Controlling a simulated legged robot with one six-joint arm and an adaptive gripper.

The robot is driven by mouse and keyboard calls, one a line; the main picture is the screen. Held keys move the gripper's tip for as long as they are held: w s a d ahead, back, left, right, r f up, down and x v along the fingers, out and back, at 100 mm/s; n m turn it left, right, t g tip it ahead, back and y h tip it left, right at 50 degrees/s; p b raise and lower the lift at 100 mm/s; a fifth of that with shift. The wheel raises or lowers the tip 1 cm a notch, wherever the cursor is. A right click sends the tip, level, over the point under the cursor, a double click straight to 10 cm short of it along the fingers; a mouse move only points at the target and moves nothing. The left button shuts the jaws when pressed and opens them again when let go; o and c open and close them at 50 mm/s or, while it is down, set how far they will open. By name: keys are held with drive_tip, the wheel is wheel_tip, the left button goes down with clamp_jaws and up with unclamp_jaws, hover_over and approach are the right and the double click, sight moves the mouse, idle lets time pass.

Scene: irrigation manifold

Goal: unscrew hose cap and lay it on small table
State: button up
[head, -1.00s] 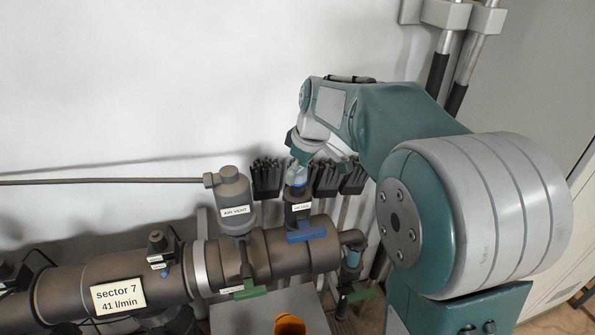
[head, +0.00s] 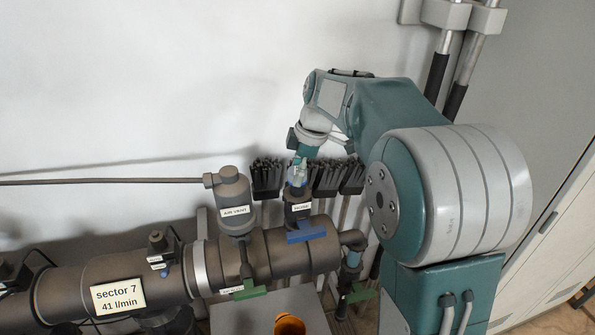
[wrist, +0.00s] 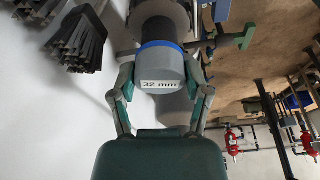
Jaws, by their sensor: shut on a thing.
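In the head view my gripper (head: 299,165) points down over the upright labelled outlet with the blue valve handle (head: 306,232). The cap is mostly hidden there, and whether it is loose on its thread cannot be told. The small table (head: 238,318) is the flat grey top at the bottom.
An orange cup (head: 290,325) stands on the small table, with bare top to its left. The air vent (head: 234,200) rises close left of my gripper. The large sector 7 pipe (head: 110,285) runs along below.

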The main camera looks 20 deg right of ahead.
sight(297, 170)
drive_tip(key=shift+s+f+n, duration=0.1)
drive_tip(key=shift+f+n, duration=0.15)
drive_tip(key=shift+n, duration=0.05)
drive_tip(key=n+g, duration=0.1)
drive_tip(key=n, duration=0.3)
drive_tip(key=o, duration=1.3)
drive_tip(key=shift+o, duration=0.2)
drive_tip(key=shift+a+r, duration=0.1)
drive_tip(key=shift+r, duration=0.1)
drive_tip(key=shift+r, duration=3.75)
